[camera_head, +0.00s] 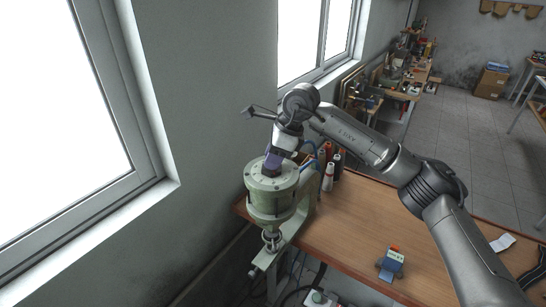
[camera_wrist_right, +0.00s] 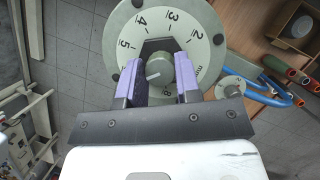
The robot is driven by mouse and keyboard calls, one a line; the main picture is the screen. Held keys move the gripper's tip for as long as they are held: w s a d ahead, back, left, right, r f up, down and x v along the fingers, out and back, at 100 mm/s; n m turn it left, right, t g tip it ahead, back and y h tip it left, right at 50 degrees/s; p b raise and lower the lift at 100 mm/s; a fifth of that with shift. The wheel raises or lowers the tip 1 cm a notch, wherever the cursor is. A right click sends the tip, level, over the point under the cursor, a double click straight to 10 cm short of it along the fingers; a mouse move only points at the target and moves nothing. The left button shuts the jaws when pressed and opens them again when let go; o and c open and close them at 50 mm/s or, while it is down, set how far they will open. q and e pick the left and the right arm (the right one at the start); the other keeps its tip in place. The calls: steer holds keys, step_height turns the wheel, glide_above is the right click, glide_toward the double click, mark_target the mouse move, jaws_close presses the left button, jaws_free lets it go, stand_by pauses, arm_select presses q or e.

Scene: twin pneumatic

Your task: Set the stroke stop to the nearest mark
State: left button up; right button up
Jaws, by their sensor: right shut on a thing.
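The pale green pneumatic press (camera_head: 272,203) stands at the left end of the wooden table. In the right wrist view its round white dial (camera_wrist_right: 202,57) carries numbers, 2 to 5 among those readable, and "mm". A dark hexagonal stop knob (camera_wrist_right: 158,47) sits at the dial's centre, with a grey middle and a short white line. My right gripper (camera_head: 273,162) comes down onto the press top. In the right wrist view its purple fingers (camera_wrist_right: 158,80) are shut on the knob from both sides. The fingers hide part of the dial's lower numbers. My left gripper is out of view.
Several bottles (camera_head: 328,177) and blue hoses (camera_wrist_right: 247,72) stand close beside the press. A small blue device (camera_head: 391,264) lies on the table (camera_head: 345,225). A window wall (camera_head: 215,130) is close on the left. The table's middle is largely clear.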

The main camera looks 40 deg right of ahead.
steer(key=m+t+h, duration=0.1)
steer(key=m, duration=0.2)
steer(key=shift+m, duration=0.4)
steer(key=m+h, duration=0.1)
steer(key=m, duration=0.2)
steer(key=shift+s+a+m+t+b, duration=0.1)
steer(key=shift+m+t+b, duration=0.2)
steer(key=shift+m+h, duration=0.5)
steer(key=shift+m, duration=0.3)
steer(key=o, duration=0.9)
